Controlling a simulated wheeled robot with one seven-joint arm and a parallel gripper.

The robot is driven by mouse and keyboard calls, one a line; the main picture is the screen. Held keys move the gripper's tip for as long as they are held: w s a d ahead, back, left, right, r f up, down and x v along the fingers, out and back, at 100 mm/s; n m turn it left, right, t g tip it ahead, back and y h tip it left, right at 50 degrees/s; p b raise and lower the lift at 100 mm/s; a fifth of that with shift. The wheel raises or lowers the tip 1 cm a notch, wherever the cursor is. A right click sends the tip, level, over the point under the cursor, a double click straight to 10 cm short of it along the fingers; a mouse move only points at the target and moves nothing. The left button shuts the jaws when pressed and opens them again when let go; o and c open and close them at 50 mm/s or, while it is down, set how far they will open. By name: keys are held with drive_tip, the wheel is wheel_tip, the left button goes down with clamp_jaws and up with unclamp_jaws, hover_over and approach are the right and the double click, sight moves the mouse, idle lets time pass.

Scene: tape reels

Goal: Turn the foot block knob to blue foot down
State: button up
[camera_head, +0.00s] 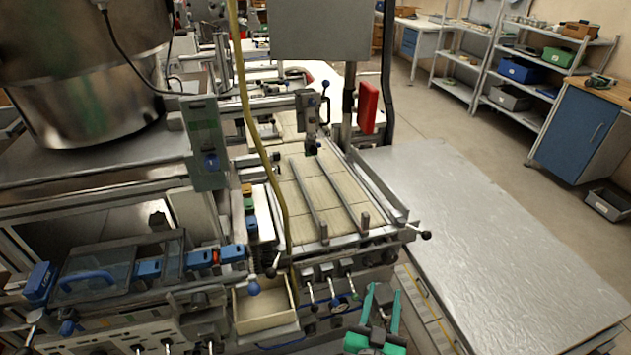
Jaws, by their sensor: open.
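My gripper (382,298) shows at the bottom centre with green and dark parts. Its two fingers are apart, with nothing seen between them. It is in front of the machine's front panel, below and right of several small levers (331,286). I cannot tell for sure which part is the foot block knob. A small blue round part (341,304) sits low on that panel, just left of my gripper. A blue ball knob (253,288) is further left, above an open drawer. No blue foot can be made out clearly, nor which way any knob points.
The machine's slatted bed (339,209) with two metal rails lies behind the panel. The open drawer (264,310) juts out to the left. A yellow hose (268,165) hangs across the machine. A bare grey metal surface (490,235) is at right. Blue-handled modules (118,270) stand left.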

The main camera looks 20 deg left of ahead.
drive_tip(key=w+a+r+n+y, duration=0.2)
drive_tip(key=w+a+r, duration=0.1)
drive_tip(key=w+r, duration=1.5)
drive_tip(key=n+g+y, duration=0.4)
drive_tip(key=n+g, duration=0.1)
drive_tip(key=n, duration=0.4)
approach(313, 150)
drive_tip(key=x, duration=0.9)
drive_tip(key=shift+d, duration=0.1)
clamp_jaws()
